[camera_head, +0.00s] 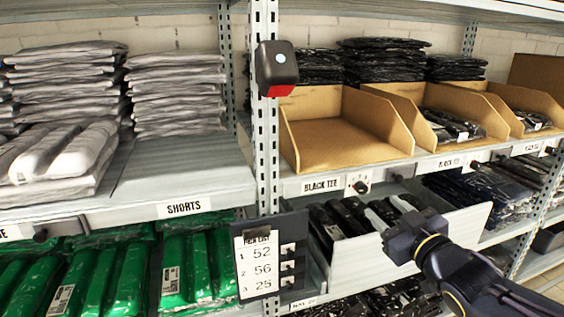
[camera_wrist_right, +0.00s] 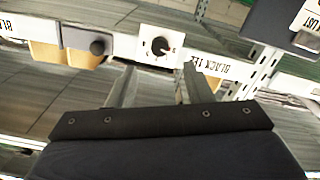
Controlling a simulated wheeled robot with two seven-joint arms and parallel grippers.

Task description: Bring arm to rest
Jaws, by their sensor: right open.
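My right gripper (camera_head: 388,212) is in front of the shelf unit, at the lower right of the head view, with its arm coming in from the lower right. Its two pale fingers are apart, with nothing seen between them. In the right wrist view the open fingers (camera_wrist_right: 157,88) point toward a white plate with a black dial (camera_wrist_right: 160,46) and the BLACK TEE label (camera_wrist_right: 214,68) on the shelf edge. My left gripper is not in view.
An empty cardboard bin (camera_head: 335,147) stands above the BLACK TEE label. A lower bin of dark packs (camera_head: 345,215) lies close behind my right gripper. A pick list board (camera_head: 266,262) and a black-and-red box (camera_head: 277,68) are on the post. Green packs (camera_head: 115,275) fill the lower left.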

